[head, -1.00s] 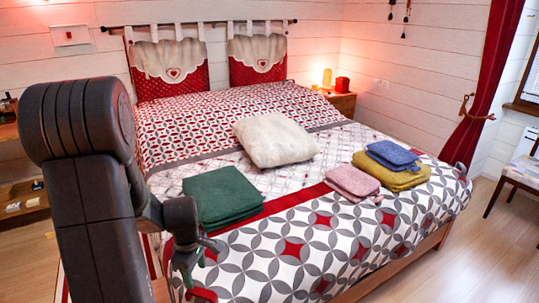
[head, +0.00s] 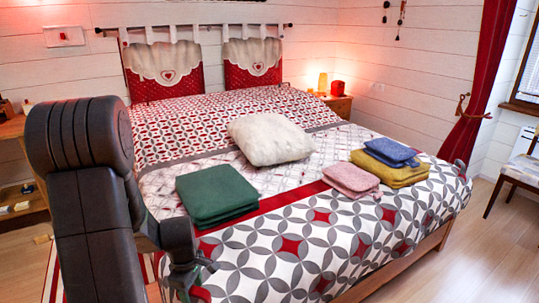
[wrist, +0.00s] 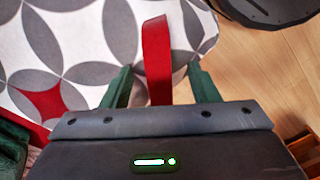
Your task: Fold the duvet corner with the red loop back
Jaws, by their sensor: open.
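The patterned duvet (head: 345,245) covers the bed, with grey and white circles, red diamonds and a red band. The red loop (wrist: 156,55) shows in the wrist view as a strip at the duvet's edge, beside the wooden floor. It runs between the two green fingers of my gripper (wrist: 158,84), which are apart on either side of it. I see no finger closed on the loop. In the head view, my gripper (head: 187,280) is low at the near left corner of the bed, and a bit of red shows beside it.
A green folded cloth (head: 215,193) lies on the duvet near my arm. A cream pillow (head: 270,139), a pink cloth (head: 351,178) and a blue cloth (head: 391,152) on a yellow cloth (head: 390,172) lie farther over.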

